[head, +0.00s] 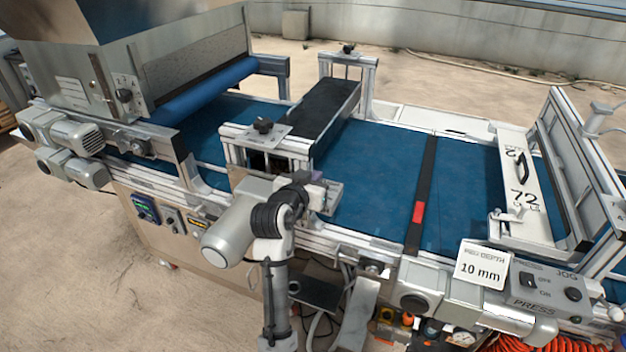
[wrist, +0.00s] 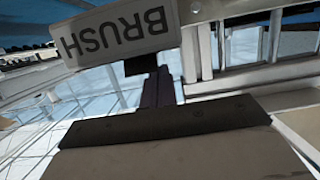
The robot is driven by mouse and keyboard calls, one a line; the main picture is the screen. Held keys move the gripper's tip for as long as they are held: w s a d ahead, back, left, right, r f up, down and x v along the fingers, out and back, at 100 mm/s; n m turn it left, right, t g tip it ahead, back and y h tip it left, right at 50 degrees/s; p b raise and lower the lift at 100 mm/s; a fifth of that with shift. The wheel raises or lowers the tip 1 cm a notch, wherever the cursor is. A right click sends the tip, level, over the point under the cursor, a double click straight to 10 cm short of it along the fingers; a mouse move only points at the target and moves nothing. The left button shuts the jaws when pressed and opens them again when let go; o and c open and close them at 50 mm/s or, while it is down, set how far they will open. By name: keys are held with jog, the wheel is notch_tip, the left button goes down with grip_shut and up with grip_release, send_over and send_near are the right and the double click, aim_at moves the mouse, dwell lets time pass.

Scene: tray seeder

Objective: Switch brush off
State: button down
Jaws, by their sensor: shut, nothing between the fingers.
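The BRUSH label plate (wrist: 118,32) is light grey and appears upside down at the top of the wrist view. A small dark block (wrist: 150,64) sits at its lower edge, partly behind my fingers; I cannot tell whether it is the switch or its position. My gripper (wrist: 157,88) is shut and empty, with its dark fingertips close to that block; contact cannot be told. In the head view my gripper (head: 304,178) is at the near side of the dark brush unit (head: 326,108) that spans the blue belt. My wrist hides the BRUSH label there.
A PRESS panel (head: 548,297) with an ON/OFF switch and JOG knob is at lower right, beside a 10 mm sign (head: 481,268). A metal hopper (head: 75,75) with a blue roller (head: 205,90) stands at left. The near frame rail runs close beneath my wrist.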

jog(key=r, duration=0.3)
jog(key=shift+w+d+r, duration=0.2)
jog(key=shift+w+r, duration=0.05)
jog(key=r+b+v, duration=0.1)
jog(key=b+v, duration=0.2)
jog(key=v, duration=0.6)
jog(key=shift+r, duration=0.25)
jog(key=shift+s, duration=0.15)
